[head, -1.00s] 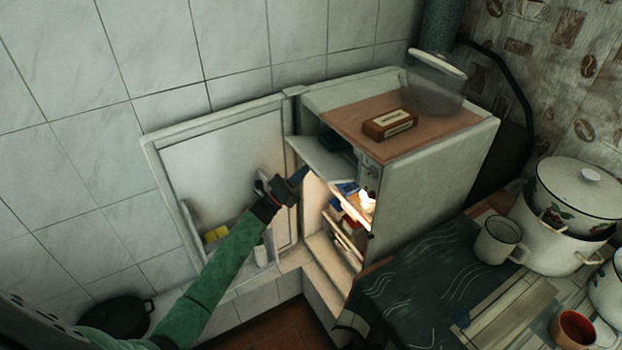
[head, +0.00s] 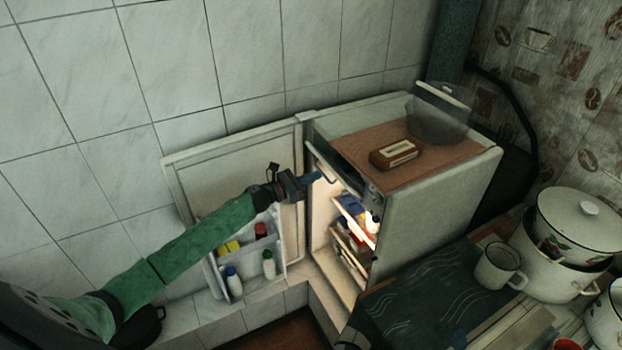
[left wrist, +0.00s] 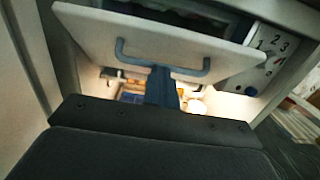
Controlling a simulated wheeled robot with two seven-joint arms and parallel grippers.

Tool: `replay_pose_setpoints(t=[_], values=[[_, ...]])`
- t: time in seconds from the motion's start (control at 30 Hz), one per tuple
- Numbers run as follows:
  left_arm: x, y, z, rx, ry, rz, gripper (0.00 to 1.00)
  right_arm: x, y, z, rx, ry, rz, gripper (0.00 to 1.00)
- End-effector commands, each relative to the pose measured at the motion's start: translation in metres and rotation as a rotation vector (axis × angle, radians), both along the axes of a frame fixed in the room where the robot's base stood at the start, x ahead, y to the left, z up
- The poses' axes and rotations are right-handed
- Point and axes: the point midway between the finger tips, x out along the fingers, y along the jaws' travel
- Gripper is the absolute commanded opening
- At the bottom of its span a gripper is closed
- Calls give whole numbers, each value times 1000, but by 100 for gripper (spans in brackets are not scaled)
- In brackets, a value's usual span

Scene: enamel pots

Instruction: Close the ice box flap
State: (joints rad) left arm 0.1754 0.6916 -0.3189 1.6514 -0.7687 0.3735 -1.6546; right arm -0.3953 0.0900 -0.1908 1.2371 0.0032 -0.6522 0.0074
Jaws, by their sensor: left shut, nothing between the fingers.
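The ice box flap (left wrist: 190,42) is a white panel with a grey bar handle (left wrist: 135,58), at the top of the open fridge (head: 440,200). In the left wrist view it is tilted up, with a dark gap above its upper edge, so it stands partly open. In the head view only a thin part of the flap (head: 323,163) shows. My left gripper (head: 312,178) is shut and empty at the fridge opening. In the left wrist view its fingers (left wrist: 162,84) reach the flap near the handle; I cannot tell whether they touch. My right gripper is out of view.
The fridge door (head: 235,165) stands open at the left, with bottles in its racks. A numbered dial (left wrist: 268,45) is right of the flap. A brown box (head: 396,154) and a clear container (head: 440,112) sit on the fridge. Enamel pots (head: 578,225) stand at the right.

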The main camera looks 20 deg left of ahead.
Motion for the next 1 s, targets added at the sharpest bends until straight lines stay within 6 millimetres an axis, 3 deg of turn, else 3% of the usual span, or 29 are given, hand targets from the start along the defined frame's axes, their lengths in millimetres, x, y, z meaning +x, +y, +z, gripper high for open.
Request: replay_pose_setpoints(t=[0.37, 0.63, 0.83, 1.0], values=[[5, -6, 16, 24, 32, -3, 0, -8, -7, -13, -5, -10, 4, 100], [17, -14, 37, 26, 28, -2, 0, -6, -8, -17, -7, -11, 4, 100], [29, -23, 55, 25, 28, -3, 0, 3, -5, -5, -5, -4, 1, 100], [38, -29, 64, 25, 29, -2, 0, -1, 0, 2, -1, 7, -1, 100]])
